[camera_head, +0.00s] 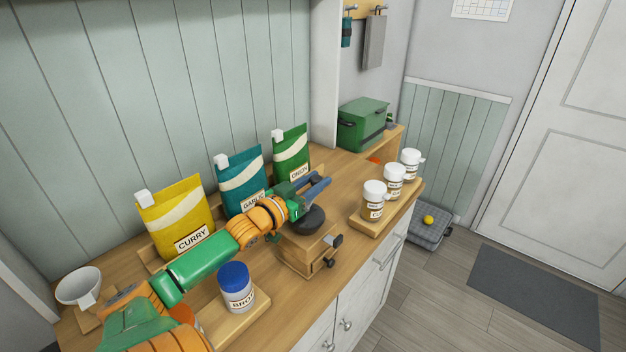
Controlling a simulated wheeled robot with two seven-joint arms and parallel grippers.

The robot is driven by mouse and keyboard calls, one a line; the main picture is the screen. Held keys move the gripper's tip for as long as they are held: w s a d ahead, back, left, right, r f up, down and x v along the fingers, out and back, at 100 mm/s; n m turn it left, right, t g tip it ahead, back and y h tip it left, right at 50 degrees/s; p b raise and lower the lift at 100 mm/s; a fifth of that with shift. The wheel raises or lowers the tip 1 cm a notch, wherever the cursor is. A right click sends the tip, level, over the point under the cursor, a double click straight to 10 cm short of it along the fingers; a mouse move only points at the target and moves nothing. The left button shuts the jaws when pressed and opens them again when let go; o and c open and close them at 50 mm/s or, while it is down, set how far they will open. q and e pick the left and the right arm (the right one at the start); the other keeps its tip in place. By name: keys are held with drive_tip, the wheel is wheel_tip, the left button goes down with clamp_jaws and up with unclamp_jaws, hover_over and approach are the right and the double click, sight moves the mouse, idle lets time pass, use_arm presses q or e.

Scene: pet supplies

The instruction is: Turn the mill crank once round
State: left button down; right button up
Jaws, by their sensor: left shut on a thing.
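The mill (309,248) is a wooden box on the counter, with a dark dome (309,219) on top and a small drawer with a dark knob (330,263) at the front. A grey piece (337,241) sticks out from its right side. I cannot tell the crank's exact angle. My right gripper is not in view.
Yellow (177,217), teal (240,180) and green (291,152) pouches stand behind my arm. A blue-lidded jar (236,287) is in front of it. White-lidded jars (374,199) stand on a wooden stand at right.

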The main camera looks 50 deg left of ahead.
use_arm(q)
drive_tip(key=shift+w+d+m+h, duration=0.15)
drive_tip(key=shift+d+m+h, duration=0.15)
drive_tip(key=shift+m+h, duration=0.6)
drive_tip(key=shift+h, duration=0.4)
drive_tip(key=c, duration=0.8)
unclamp_jaws()
drive_tip(key=shift+o, duration=1.3)
drive_tip(key=shift+w, duration=0.25)
drive_tip(key=shift+s, duration=0.55)
drive_tip(key=shift+s+p, duration=1.1)
drive_tip(key=shift+s, duration=1.95)
